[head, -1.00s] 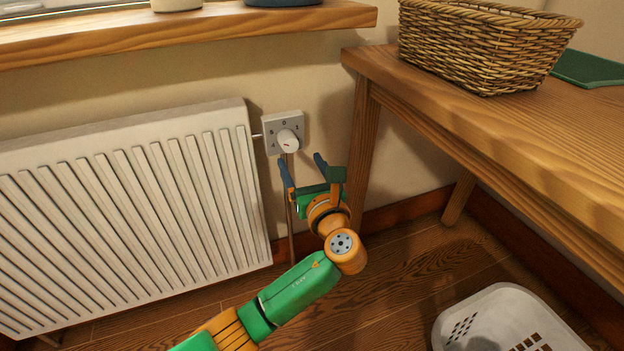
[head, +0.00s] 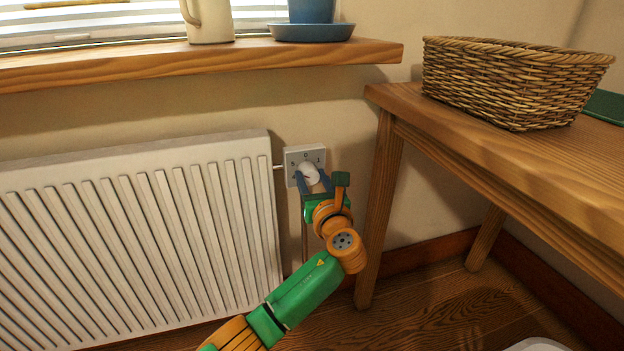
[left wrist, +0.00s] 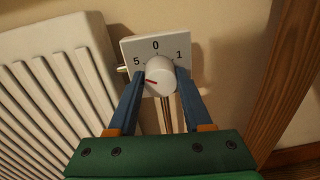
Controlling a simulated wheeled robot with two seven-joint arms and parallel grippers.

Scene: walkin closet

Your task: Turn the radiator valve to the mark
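The radiator valve is a round white knob (head: 309,174) on a square white plate (head: 292,158) on the wall, right of the radiator. In the left wrist view the knob (left wrist: 160,74) has a red line pointing left and slightly down, below the 5. The plate (left wrist: 132,50) reads 5, 0 and 1 across its upper part; its lower part is hidden. My left gripper (head: 312,180) is at the valve. Its blue fingers (left wrist: 160,80) lie on either side of the knob, very close to it; whether both touch is unclear. My right gripper is out of view.
The white ribbed radiator (head: 130,240) is just left of the valve. A wooden table (head: 480,150) with a wicker basket (head: 510,80) stands to the right, its leg near my arm. A window sill (head: 200,58) runs above. A pipe descends below the valve.

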